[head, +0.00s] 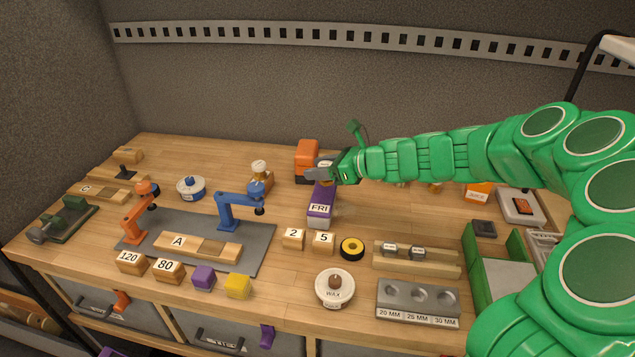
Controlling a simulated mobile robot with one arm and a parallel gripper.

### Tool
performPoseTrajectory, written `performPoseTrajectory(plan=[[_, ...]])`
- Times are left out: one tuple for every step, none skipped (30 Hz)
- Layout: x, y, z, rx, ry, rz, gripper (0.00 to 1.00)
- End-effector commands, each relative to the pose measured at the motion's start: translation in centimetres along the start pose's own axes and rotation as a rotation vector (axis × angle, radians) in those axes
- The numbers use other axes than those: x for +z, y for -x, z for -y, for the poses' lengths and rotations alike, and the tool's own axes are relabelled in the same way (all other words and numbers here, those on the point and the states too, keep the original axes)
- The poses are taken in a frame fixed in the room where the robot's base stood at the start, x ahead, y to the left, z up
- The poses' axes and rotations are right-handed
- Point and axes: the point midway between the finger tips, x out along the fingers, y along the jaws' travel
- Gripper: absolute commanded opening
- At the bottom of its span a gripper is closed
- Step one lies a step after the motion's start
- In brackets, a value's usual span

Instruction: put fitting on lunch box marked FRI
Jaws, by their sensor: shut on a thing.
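The purple lunch box (321,203) with a white FRI label stands near the middle of the bench. My gripper (318,174) reaches in from the right and is over the far part of this box. It is shut on the fitting, a small grey piece (325,162) that is mostly hidden by the jaws. I cannot tell whether the piece touches the box top.
An orange block-like object (307,155) stands just behind my gripper. A wooden rack (418,265) holds small metal pieces at front right. Number blocks, a yellow-black roll (352,248) and a WAX tin (335,287) lie in front.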

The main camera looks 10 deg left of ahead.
Motion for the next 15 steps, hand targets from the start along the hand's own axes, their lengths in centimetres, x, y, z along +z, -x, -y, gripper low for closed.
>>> performPoseTrajectory(plan=[[-0.4, -0.6, 0.3, 0.002, -0.001, 0.0, 0.14], [-0.7, -0.9, 0.6, 0.001, -0.001, 0.001, 0.14], [-1.0, -1.2, 0.8, 0.002, -0.002, 0.001, 0.14], [-1.2, -1.5, 1.0, 0.002, -0.002, 0.001, 0.14], [-1.5, -1.8, 1.2, 0.001, -0.002, 0.0, 0.14], [-1.7, -2.0, 1.5, 0.001, -0.002, 0.0, 0.14], [-1.8, -2.2, 1.6, 0.0, -0.002, 0.0, 0.14], [-1.9, -2.3, 1.8, 0.0, -0.002, 0.001, 0.14], [-2.1, -2.4, 1.9, 0.0, -0.001, 0.001, 0.14], [-2.1, -2.5, 2.0, 0.0, -0.001, 0.001, 0.14], [-2.2, -2.6, 2.0, -0.001, 0.0, 0.001, 0.14], [-2.2, -2.6, 2.1, 0.0, 0.0, 0.001, 0.14], [-2.2, -2.7, 2.1, 0.0, 0.0, 0.001, 0.14], [-2.3, -2.8, 2.1, 0.0, 0.001, 0.001, 0.14], [-2.4, -2.9, 2.2, 0.0, 0.001, 0.001, 0.14]])
